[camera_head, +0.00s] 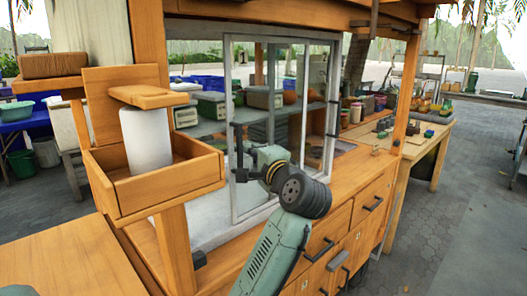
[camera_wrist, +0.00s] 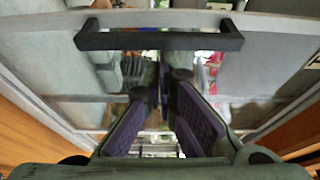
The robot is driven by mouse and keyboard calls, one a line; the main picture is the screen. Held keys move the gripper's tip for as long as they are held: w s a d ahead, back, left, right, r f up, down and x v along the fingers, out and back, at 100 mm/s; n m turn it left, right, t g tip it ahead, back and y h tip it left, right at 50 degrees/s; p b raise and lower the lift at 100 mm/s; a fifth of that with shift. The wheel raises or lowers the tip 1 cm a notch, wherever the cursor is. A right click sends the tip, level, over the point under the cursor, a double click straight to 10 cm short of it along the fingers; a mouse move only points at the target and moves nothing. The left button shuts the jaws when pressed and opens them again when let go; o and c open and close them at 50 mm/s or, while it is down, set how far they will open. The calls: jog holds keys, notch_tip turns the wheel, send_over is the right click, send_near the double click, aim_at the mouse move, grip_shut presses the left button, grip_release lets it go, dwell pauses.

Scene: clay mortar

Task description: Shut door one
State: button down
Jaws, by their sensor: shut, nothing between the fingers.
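The glass door (camera_head: 233,95) with a pale frame is in the middle of the head view; a small mark like a "1" shows on its upper left. Its dark handle (camera_head: 239,155) is on the left upright and also crosses the top of the wrist view (camera_wrist: 160,39). My gripper (camera_head: 246,160) is close to this handle, partly hidden by my wrist. In the wrist view my gripper (camera_wrist: 167,78) has its purple-padded fingers together below the handle, holding nothing. I cannot tell whether they touch the door. How far the door stands open is unclear.
A second dark handle (camera_head: 332,118) is on the right frame upright. A wooden box (camera_head: 160,185) with a white cylinder (camera_head: 147,138) stands left of my arm. Wooden drawers (camera_head: 322,245) with dark handles lie below the counter. A side table (camera_head: 425,145) stands at right.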

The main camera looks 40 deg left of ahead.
jog(key=s+a+b, duration=0.1)
jog(key=s, duration=1.3)
jog(key=shift+s+a, duration=0.15)
